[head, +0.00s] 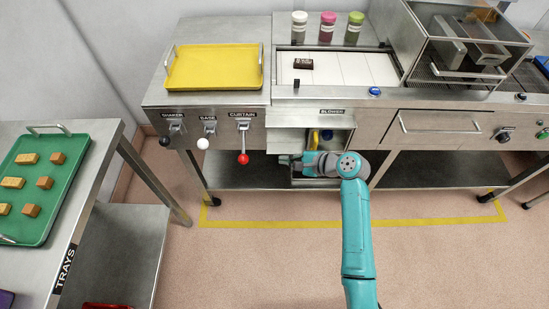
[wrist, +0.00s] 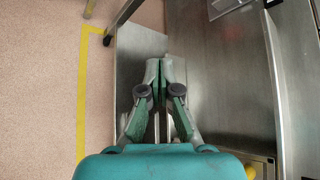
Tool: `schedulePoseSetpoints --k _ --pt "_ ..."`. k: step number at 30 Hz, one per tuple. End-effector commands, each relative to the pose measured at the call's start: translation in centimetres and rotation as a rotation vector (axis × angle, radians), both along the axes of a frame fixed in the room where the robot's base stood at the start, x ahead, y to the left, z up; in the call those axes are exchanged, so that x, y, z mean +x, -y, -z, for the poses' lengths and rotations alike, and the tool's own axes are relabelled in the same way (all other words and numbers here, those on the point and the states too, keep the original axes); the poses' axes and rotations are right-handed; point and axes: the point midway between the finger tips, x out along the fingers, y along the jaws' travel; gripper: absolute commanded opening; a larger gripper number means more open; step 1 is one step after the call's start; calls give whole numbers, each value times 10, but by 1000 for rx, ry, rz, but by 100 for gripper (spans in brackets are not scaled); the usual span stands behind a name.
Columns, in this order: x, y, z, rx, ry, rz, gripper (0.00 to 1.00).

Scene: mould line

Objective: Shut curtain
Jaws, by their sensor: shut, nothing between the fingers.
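The curtain control is a red-knobbed lever (head: 243,157) under the CURTAIN label (head: 243,114) on the front panel of the steel machine. The red knob hangs down below its bracket. My gripper (head: 287,160) is to the right of the red knob and apart from it, in front of the open blower compartment. In the wrist view my gripper (wrist: 160,66) is shut, with its fingertips together and nothing between them, over a bare steel surface. The red knob is not visible in the wrist view.
The BLOWER drawer (head: 312,117) is above my gripper. A lower steel shelf (head: 240,178) runs beneath. The TRAYS table (head: 95,150) stands at the left.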

Motion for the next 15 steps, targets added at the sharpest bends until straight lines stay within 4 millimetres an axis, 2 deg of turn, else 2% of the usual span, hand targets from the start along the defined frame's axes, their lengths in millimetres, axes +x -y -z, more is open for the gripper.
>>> schedulePoseSetpoints --k 15 --pt "37 -63 41 -1 -1 -2 0"
